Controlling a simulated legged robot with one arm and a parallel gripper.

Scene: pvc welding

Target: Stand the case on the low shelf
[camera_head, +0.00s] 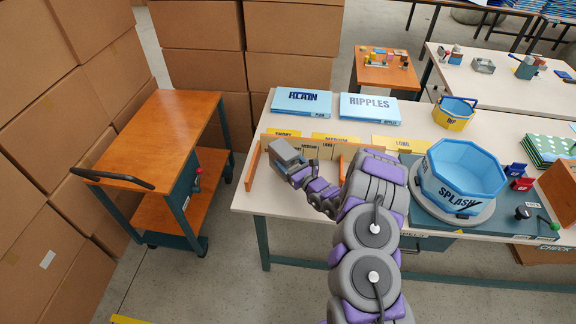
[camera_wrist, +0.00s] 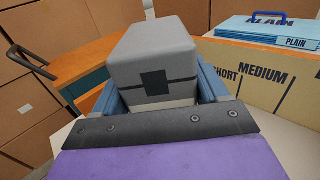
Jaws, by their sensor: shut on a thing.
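The grey case (camera_head: 285,150) is a small box with rounded edges. It also fills the middle of the wrist view (camera_wrist: 158,45), with a dark square patch and a dark line on its near face. My gripper (camera_head: 286,166) is shut on it, with a blue jaw on each side. The case is over the left end of the white table; I cannot tell whether it touches the top. An orange wooden cart (camera_head: 153,137) stands left of the table, with a low shelf (camera_head: 165,212) under its top. The visible part of that shelf is bare.
Cardboard boxes (camera_head: 35,150) wall the left. Grey floor separates cart and table.

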